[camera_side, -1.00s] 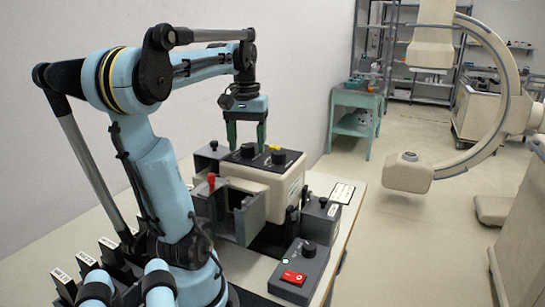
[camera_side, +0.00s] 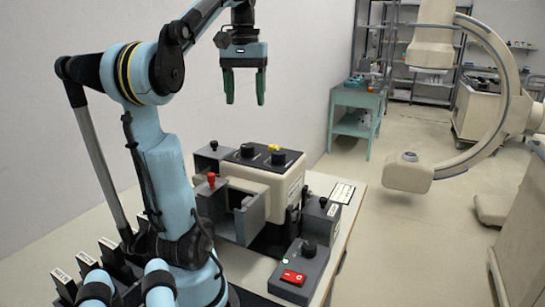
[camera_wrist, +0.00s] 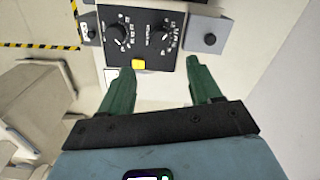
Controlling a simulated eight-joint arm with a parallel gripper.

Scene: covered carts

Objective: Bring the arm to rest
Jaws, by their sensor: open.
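My gripper (camera_side: 244,98) is open and empty, with two green fingers pointing down. It hangs in the air well above the cream machine box (camera_side: 286,190), touching nothing. In the wrist view the gripper (camera_wrist: 160,82) shows its fingers spread, with the box's dark top panel (camera_wrist: 146,40) beyond them. That panel carries two black knobs and a yellow button (camera_wrist: 138,64). The side view also shows the yellow button (camera_side: 273,148) on top of the box.
A grey compartment with an open door (camera_side: 250,217) and a red knob (camera_side: 211,178) is on the box's left. A control unit with a red switch (camera_side: 293,277) stands at the table's front. A teal cart (camera_side: 357,122) and a C-shaped machine (camera_side: 412,173) stand behind. Air around my gripper is clear.

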